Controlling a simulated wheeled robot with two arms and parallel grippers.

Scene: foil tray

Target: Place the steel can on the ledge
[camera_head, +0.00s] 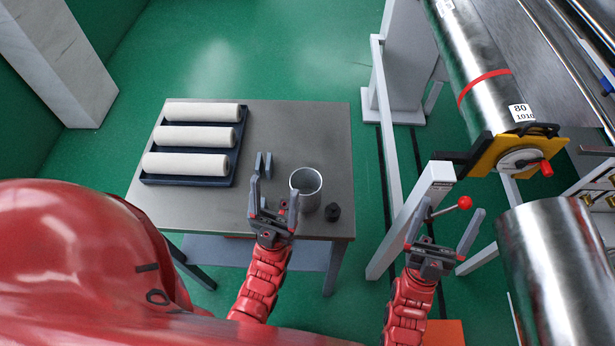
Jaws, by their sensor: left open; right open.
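The steel can (307,190) stands upright on the grey metal table (300,125), near its right front part, with its open top showing. My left gripper (273,202) is open and empty just left of the can, over the table's front edge; I cannot tell if it touches the can. My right gripper (447,232) is open and empty, off the table to the right, beside a lever with a red knob (464,203). I cannot tell which surface is the ledge.
A dark tray (188,181) with white rolls (197,136) lies on the table's left side. A large steel roller with a yellow bracket (483,156) stands at right. The table's back right is clear.

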